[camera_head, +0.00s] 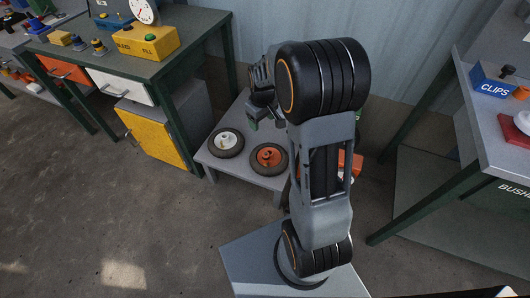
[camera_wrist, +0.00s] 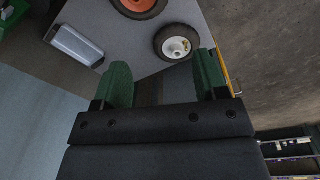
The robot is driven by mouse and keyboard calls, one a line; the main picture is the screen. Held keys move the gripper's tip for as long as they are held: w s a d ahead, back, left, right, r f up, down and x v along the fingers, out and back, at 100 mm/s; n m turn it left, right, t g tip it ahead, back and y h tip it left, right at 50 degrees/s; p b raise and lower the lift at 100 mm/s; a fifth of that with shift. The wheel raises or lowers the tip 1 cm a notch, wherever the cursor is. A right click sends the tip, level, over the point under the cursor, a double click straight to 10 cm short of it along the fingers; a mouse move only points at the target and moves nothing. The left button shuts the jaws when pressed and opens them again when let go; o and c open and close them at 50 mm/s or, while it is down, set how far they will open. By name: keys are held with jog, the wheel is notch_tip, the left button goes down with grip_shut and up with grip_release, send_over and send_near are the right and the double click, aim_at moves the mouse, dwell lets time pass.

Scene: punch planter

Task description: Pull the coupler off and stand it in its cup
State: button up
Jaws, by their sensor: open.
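My gripper (camera_wrist: 164,76) is open, its two green fingers wide apart with nothing between them. In the head view my gripper (camera_head: 253,122) hangs over the back part of a low grey table (camera_head: 227,167). A black-tyred wheel with a white hub (camera_wrist: 176,47) lies flat on the table just beyond the fingertips. A small brass-coloured bit shows at its hub, too small to name. The same white-hubbed wheel (camera_head: 226,141) lies at the table's front left in the head view. I cannot make out the coupler or its cup; my arm hides part of the table.
An orange-hubbed wheel (camera_head: 269,157) lies beside the white one. A green-legged workbench (camera_head: 190,40) stands left, another bench (camera_head: 492,130) right. The front floor is open.

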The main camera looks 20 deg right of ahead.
jog(key=n+g+b, duration=0.1)
jog(key=b, duration=0.4)
send_over(266, 155)
notch_tip(266, 155, down, 16)
notch_tip(266, 155, down, 14)
jog(key=b, duration=0.4)
jog(key=shift+d, duration=0.1)
jog(key=c, duration=1.1)
jog(key=shift+r+p, duration=0.3)
jog(key=shift+r, duration=0.1)
jog(key=shift+r+p, duration=1.45)
jog(key=shift+r, duration=0.65)
jog(key=shift+r, duration=0.1)
jog(key=shift+c, duration=0.4)
